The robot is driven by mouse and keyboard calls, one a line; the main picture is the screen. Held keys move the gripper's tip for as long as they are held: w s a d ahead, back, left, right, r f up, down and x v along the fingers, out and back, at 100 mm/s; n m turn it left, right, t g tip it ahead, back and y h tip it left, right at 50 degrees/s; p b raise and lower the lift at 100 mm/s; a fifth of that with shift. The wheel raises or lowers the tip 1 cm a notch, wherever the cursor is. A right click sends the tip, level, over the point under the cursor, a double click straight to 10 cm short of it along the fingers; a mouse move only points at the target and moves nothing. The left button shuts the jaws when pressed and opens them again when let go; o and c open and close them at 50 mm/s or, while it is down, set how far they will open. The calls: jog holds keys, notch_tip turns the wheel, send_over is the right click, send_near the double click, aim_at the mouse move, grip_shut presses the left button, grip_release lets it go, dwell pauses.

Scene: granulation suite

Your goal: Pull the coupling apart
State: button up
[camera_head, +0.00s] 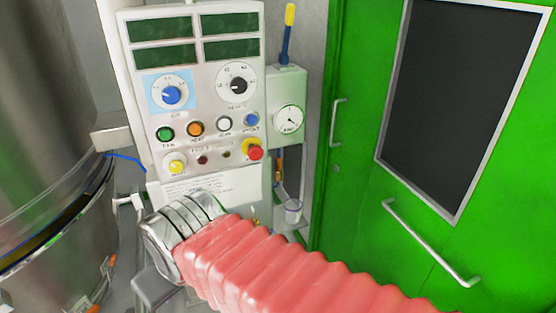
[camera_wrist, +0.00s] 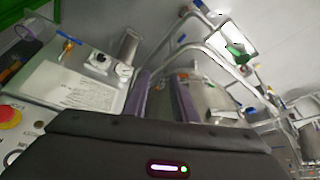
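My gripper (camera_wrist: 162,88) shows in the wrist view as a wide dark body at the bottom with two purple-edged fingers reaching up from it. The fingers are apart, with no object seen held between them. In the head view the fingers are hidden; my pink ribbed arm sleeve ends in a silver ringed collar in front of the control panel. I cannot pick out the coupling for certain in either view. Steel pipework and a steel vessel (camera_wrist: 205,95) lie beyond the fingers in the wrist view.
A control panel (camera_head: 197,115) with knobs and buttons stands ahead, with a small gauge box (camera_head: 288,112) beside it. A big steel vessel (camera_head: 40,110) fills the left. A closed green door (camera_head: 350,200) with a handle is on the right.

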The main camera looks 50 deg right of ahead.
jog(key=w+d+f+m+h, duration=0.15)
jog(key=d+f, duration=0.55)
jog(key=d, duration=0.8)
jog(key=w+d+f+m+h, duration=0.1)
jog(key=d+f+m+h, duration=0.2)
jog(key=d+f, duration=0.85)
jog(key=w+d+f+m+h, duration=0.1)
jog(key=d+f+m+h, duration=0.15)
jog(key=d, duration=1.65)
jog(key=n+t+h, duration=0.2)
jog(key=t, duration=0.8)
send_near(279, 160)
jog(key=v, duration=0.3)
jog(key=shift+w+d, duration=0.15)
jog(key=shift+d, duration=0.1)
jog(key=x, duration=1.3)
jog(key=shift+w+d, duration=0.15)
jog(key=shift+w, duration=0.25)
jog(key=shift+c, duration=0.4)
grip_shut()
